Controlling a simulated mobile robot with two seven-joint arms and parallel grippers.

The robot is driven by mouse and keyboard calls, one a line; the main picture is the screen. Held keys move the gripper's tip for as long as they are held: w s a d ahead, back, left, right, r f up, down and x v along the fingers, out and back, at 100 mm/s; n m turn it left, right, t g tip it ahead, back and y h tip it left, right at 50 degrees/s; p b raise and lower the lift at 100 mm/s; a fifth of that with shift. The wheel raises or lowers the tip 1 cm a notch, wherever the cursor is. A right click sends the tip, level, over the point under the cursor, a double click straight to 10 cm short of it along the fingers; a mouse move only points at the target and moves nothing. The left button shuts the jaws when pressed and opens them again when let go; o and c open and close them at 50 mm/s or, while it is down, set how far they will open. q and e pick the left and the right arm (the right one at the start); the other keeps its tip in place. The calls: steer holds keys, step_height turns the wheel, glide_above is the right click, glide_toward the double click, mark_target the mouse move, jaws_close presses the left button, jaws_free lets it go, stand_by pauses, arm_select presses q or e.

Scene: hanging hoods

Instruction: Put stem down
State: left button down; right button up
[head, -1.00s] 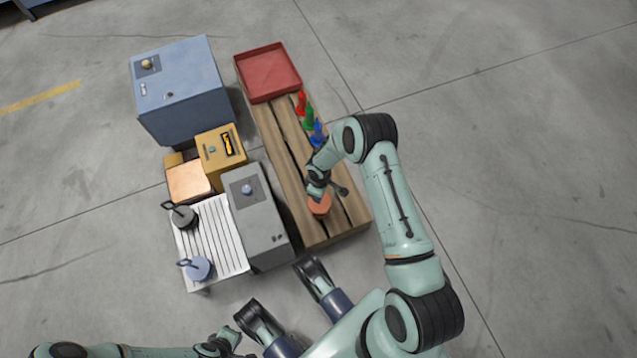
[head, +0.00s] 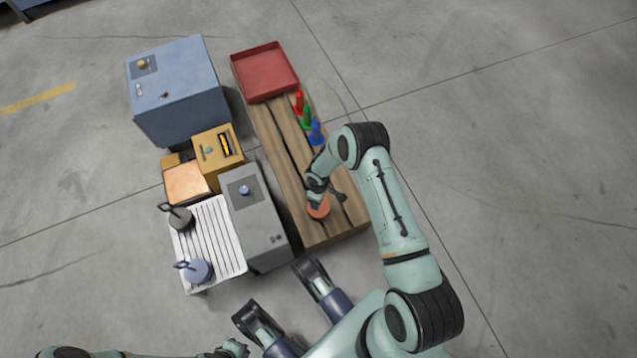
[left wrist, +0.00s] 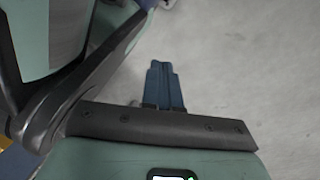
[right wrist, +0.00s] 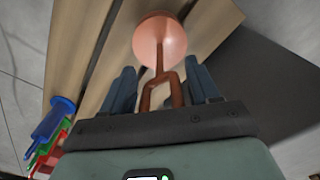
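The stem is an orange-copper disc with a thin rod and loop handle; its disc (head: 319,210) is at the near end of the wooden pallet. In the right wrist view the disc (right wrist: 160,40) is ahead, against the wood, and the loop stands between my right gripper's (right wrist: 163,85) blue fingers. Those fingers are apart, with gaps beside the loop. In the head view my right gripper (head: 315,195) is right above the disc and partly hides it. My left gripper (left wrist: 163,85) has its fingers together, empty, over bare floor.
Red, green and blue pieces (head: 307,118) stand farther along the pallet (head: 335,232), before a red tray (head: 266,72). Left are a grey box (head: 262,225), a white slatted rack (head: 215,240) with two handled weights, a yellow box (head: 213,150) and a blue cabinet (head: 180,100).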

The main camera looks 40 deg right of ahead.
arm_select(q)
steer(key=shift+r, duration=0.1)
arm_select(e)
steer(key=shift+r, duration=0.25)
step_height(320, 180, up, 12)
steer(key=p, duration=0.4)
steer(key=shift+f, duration=0.25)
arm_select(q)
steer(key=w+d+r+t, duration=0.1)
steer(key=w+r+t, duration=0.1)
steer(key=w+r, duration=0.3)
steer(key=w, duration=0.2)
steer(key=shift+w+r+t, duration=0.25)
steer(key=shift+w+t, duration=0.05)
steer(key=shift+t, duration=0.1)
arm_select(e)
steer(key=s+a+f+m+t+y, duration=0.1)
steer(key=s+a+f+m+t, duration=0.1)
steer(key=s+a+m, duration=0.8)
steer(key=s+a, duration=0.2)
steer(key=s, duration=0.3)
steer(key=shift+s+m+y, duration=0.3)
steer(key=shift+s+y, duration=0.05)
steer(key=shift+y, duration=0.05)
arm_select(q)
steer(key=shift+r, duration=0.1)
arm_select(e)
steer(key=shift+r, duration=0.15)
